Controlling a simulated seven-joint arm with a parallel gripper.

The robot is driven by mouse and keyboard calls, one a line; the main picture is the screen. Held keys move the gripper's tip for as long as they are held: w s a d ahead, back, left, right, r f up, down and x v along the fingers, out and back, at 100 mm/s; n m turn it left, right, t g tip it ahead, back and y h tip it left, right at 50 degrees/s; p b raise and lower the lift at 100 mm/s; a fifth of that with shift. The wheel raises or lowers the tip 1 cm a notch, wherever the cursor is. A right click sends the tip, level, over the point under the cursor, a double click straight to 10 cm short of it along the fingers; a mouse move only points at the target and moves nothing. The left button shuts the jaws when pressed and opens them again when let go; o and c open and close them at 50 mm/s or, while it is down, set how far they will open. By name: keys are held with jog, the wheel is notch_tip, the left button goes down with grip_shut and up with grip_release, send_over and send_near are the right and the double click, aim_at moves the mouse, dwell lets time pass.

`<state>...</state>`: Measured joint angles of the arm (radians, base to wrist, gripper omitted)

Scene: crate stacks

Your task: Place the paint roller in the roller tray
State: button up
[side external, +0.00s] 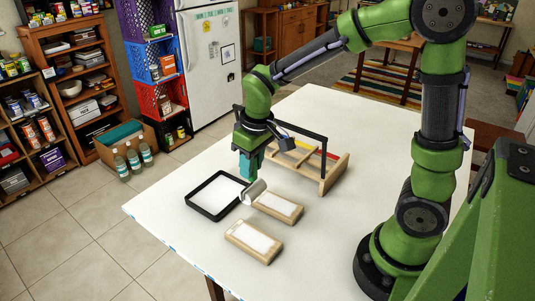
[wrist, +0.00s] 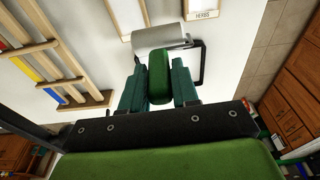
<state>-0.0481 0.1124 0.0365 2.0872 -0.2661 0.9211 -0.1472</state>
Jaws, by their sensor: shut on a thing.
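My gripper (side external: 247,166) points down over the white table, and its teal fingers are shut on the green handle of the paint roller (side external: 255,188). In the wrist view the handle sits between the fingers of my gripper (wrist: 158,80), and the pale grey cylinder of the roller (wrist: 158,36) lies crosswise beyond them. The roller tray (side external: 191,204) has a black rim and a white inside and lies flat just left of the roller in the side view. The roller is beside the tray's right edge; its exact height above the table is unclear.
Two light wooden boxes with white tops, a nearer one (side external: 240,240) and a farther one (side external: 298,213), lie right of the tray. A wooden rack (side external: 327,181) with coloured strips and a black frame stands behind them. The table's left corner is clear.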

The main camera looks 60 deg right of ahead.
jog(key=w+f, duration=0.4)
jog(key=w, duration=0.7)
jog(key=shift+w+a+f, duration=0.15)
jog(key=shift+a+f, duration=0.1)
jog(key=shift+a, duration=0.2)
jog(key=shift+f, duration=0.15)
jog(key=o, duration=1)
